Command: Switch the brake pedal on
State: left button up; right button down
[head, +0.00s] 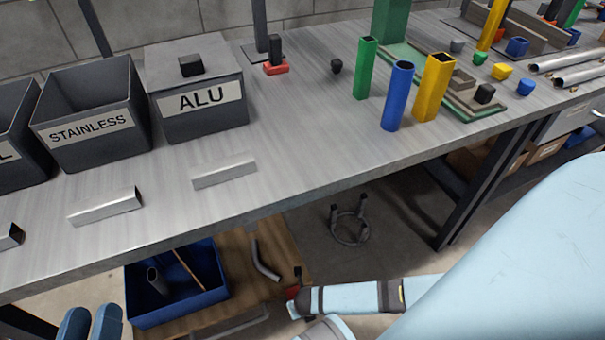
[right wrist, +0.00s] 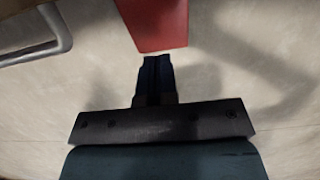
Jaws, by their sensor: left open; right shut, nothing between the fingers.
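A red part (right wrist: 152,22), which looks like the brake pedal, fills the top middle of the right wrist view. A small red part (head: 292,293) also shows under the bench in the head view, at the end of my right arm. My right gripper (right wrist: 155,60) is shut and empty, its dark fingertips just below the red part's lower edge; I cannot tell if they touch. My left gripper (head: 91,315) is open and empty at the bottom left of the head view, its two blue-grey fingers cut off by the frame. The pedal's on or off state cannot be read.
The grey workbench (head: 300,150) spans above the pedal. A blue crate (head: 140,318) stands under it at left, beside a bent grey tube (head: 263,262). A round stool-like base (head: 350,228) is on the floor. A metal tube (right wrist: 62,28) is at the wrist view's top left.

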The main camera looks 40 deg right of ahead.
pick_arm(q)
jog(key=s+a+f+g+y+p, duration=0.2)
jog(key=a+f+g+y+p, duration=0.2)
jog(key=f+p, duration=0.4)
jog(key=shift+s+a+f+n+y+p, duration=0.25)
jog(key=shift+a+f+n+y+p, duration=0.15)
jog(key=shift+a, duration=0.4)
pick_arm(e)
jog(key=w+v, duration=0.2)
jog(key=v, duration=0.7)
jog(key=w+d+r+v, duration=0.1)
jog(key=w+v, duration=0.1)
jog(key=v, duration=0.8)
jog(key=shift+r, duration=0.25)
jog(key=shift+w, duration=0.15)
